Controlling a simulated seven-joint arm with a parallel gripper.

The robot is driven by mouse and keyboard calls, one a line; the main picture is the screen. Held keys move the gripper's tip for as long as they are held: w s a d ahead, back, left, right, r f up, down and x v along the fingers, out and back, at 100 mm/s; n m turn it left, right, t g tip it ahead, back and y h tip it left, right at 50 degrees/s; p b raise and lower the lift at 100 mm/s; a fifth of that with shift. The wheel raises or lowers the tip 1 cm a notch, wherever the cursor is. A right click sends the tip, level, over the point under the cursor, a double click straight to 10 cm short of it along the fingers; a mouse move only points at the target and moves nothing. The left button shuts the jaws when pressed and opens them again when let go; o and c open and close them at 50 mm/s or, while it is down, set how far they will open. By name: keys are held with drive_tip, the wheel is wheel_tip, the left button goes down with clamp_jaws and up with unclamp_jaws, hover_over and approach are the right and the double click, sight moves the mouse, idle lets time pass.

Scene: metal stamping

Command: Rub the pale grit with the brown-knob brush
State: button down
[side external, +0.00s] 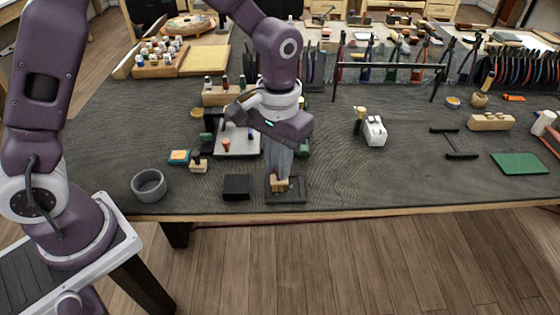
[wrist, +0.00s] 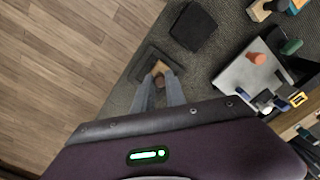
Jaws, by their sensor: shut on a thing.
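My gripper (side external: 280,177) points down at the front edge of the bench and is shut on the brown-knob brush (side external: 281,186). In the wrist view its fingers (wrist: 159,84) close around the brown knob (wrist: 158,81), above a pale wooden block (wrist: 160,68). The brush is at a shallow dark tray (side external: 298,198), which also shows in the wrist view (wrist: 149,51). I cannot tell whether the brush touches the tray floor. I cannot make out pale grit there; the fingers and brush hide part of the tray.
A black block (side external: 237,186) sits just left of the tray. Behind is a pale metal plate (side external: 240,143) with an orange-knob piece (wrist: 256,57) and a green-knob piece (wrist: 290,46). A grey bowl (side external: 149,184) stands further left. The bench right of the tray is clear.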

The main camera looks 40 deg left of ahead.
drive_tip(key=shift+w+d, duration=0.85)
drive_tip(key=shift+w, duration=0.05)
drive_tip(key=shift+s+a, duration=1)
drive_tip(key=shift+a, duration=0.05)
drive_tip(key=shift+w+d, duration=1)
drive_tip(key=shift+d, duration=0.05)
drive_tip(key=shift+s+a+f, duration=0.1)
drive_tip(key=shift+s+a, duration=0.9)
drive_tip(key=shift+a, duration=0.05)
drive_tip(key=shift+r, duration=1.05)
drive_tip(key=shift+r, duration=0.1)
